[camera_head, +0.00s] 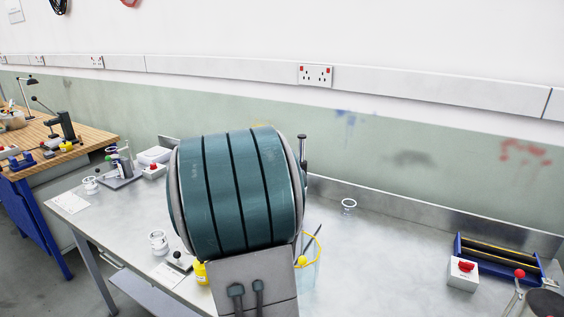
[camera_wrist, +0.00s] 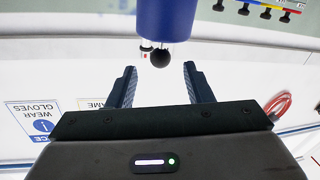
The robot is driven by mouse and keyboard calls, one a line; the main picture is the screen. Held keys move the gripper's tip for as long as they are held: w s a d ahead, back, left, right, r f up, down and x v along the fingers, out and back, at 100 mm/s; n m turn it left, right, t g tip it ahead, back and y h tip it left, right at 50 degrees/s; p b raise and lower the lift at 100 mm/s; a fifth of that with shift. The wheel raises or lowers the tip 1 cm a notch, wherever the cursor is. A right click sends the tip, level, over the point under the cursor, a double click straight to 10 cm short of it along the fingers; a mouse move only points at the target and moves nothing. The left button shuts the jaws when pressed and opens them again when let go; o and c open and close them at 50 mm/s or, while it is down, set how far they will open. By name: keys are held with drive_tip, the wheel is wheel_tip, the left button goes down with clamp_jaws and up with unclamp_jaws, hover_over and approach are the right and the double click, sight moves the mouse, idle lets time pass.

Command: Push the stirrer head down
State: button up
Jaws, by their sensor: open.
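In the wrist view, my gripper (camera_wrist: 161,80) has its two dark fingers spread apart with nothing between them. A blue rounded cylinder (camera_wrist: 165,18), which looks like the stirrer head, fills the top middle beyond the fingertips. A black ball (camera_wrist: 160,57) shows below it, in line with the gap between the fingers. I cannot tell whether the fingers touch either one. In the head view, my teal-banded arm hides the gripper and most of the stirrer. A dark-capped post (camera_head: 303,150) shows just right of the arm.
The metal bench (camera_head: 375,255) is mostly clear right of my arm, with a small glass dish (camera_head: 349,206). A red-button box (camera_head: 462,273) and a blue rack (camera_head: 500,258) stand at right. A yellow bottle (camera_head: 201,273) and white jar (camera_head: 158,242) stand left.

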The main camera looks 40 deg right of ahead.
drive_tip(key=p+x, duration=0.1)
drive_tip(key=x, duration=0.7)
drive_tip(key=shift+a, duration=0.1)
clamp_jaws()
drive_tip(key=shift+f, duration=0.1)
